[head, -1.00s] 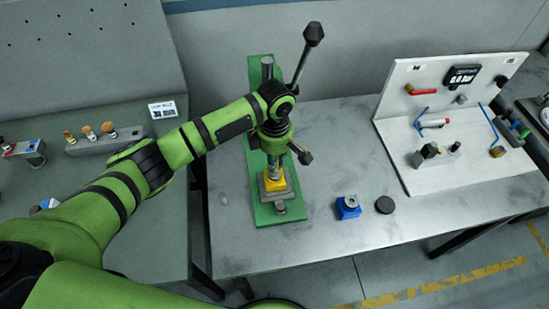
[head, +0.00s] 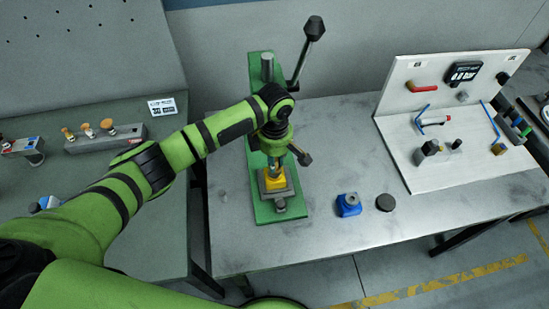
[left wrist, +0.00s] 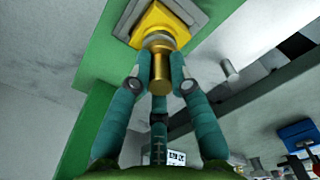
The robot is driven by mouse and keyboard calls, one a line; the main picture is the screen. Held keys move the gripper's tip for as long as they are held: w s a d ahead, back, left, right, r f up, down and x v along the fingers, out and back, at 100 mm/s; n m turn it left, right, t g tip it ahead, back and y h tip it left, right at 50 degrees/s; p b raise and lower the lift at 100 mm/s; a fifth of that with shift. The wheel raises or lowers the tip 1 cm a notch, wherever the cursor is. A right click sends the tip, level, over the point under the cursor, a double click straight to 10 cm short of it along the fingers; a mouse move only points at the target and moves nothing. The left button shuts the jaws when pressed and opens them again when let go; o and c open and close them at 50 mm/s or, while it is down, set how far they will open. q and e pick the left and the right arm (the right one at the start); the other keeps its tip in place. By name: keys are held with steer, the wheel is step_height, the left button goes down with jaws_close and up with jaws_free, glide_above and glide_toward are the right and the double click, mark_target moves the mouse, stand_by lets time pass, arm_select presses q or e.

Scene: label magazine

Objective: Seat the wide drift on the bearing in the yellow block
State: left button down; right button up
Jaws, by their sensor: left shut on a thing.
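The yellow block (head: 276,184) sits on the base of the green press, and it also shows at the top of the left wrist view (left wrist: 150,20). My left gripper (left wrist: 159,66) has its teal fingers closed around the brass drift (left wrist: 160,75). In the head view the gripper (head: 273,160) is just above the yellow block, largely covered by my own wrist. The drift's wide end is lined up close against the block's middle. The bearing is hidden behind it, and I cannot tell whether they touch. My right gripper is not in view.
The green press (head: 268,70) has a long lever (head: 305,55) rising beside my wrist. A blue block (head: 348,205) and a dark disc (head: 385,203) stand to the right. A white panel station (head: 430,130) is further right. The front of the table is clear.

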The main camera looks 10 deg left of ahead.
arm_select(q)
steer(key=shift+f, duration=0.2)
steer(key=c, duration=1.1)
jaws_free()
steer(key=shift+o, duration=0.2)
step_height(320, 180, up, 12)
steer(key=shift+d+f, duration=0.1)
